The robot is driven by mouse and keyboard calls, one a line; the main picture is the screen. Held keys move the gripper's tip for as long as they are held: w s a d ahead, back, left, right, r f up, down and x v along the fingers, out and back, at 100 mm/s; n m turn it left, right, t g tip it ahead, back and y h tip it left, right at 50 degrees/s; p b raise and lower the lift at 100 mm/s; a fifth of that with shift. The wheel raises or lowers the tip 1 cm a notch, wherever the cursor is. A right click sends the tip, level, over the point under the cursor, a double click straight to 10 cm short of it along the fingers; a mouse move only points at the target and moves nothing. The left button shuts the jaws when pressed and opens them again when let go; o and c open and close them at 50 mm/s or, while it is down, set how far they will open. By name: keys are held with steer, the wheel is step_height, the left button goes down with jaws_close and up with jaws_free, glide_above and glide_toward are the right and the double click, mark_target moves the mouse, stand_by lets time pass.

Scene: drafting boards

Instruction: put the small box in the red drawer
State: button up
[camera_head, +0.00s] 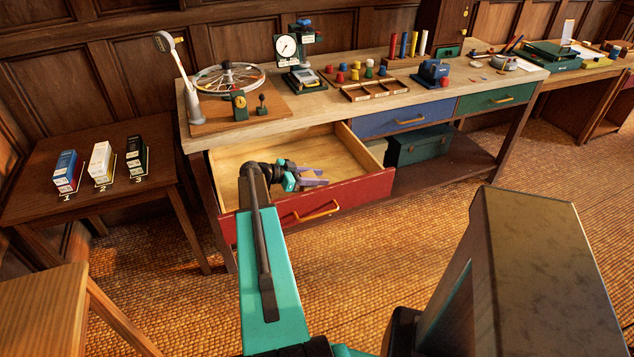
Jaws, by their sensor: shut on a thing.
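The red drawer (362,197) is pulled open at the left end of the long workbench, and its pale wooden inside shows. My gripper (318,178), with a teal body and purple fingers, is over the open drawer, near its middle. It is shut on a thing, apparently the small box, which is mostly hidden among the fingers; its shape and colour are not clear. I cannot tell whether it touches the drawer floor. My arm hides part of the drawer's left front.
A side table (95,213) at left bears a blue box (66,170), a white box (101,162) and a black box (137,157). Instruments and coloured pegs crowd the workbench top (330,108). The blue drawer (400,119) and green drawer (495,98) are closed. A wooden stool (42,305) stands at lower left.

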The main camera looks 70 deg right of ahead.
steer(key=shift+f+p, duration=0.35)
steer(key=shift+f, duration=0.9)
steer(key=shift+f, duration=0.1)
steer(key=o, duration=1.1)
steer(key=b+v, duration=0.3)
steer(key=v, duration=0.8)
steer(key=shift+w+a+r+b, duration=0.3)
steer(key=shift+w+r, duration=0.05)
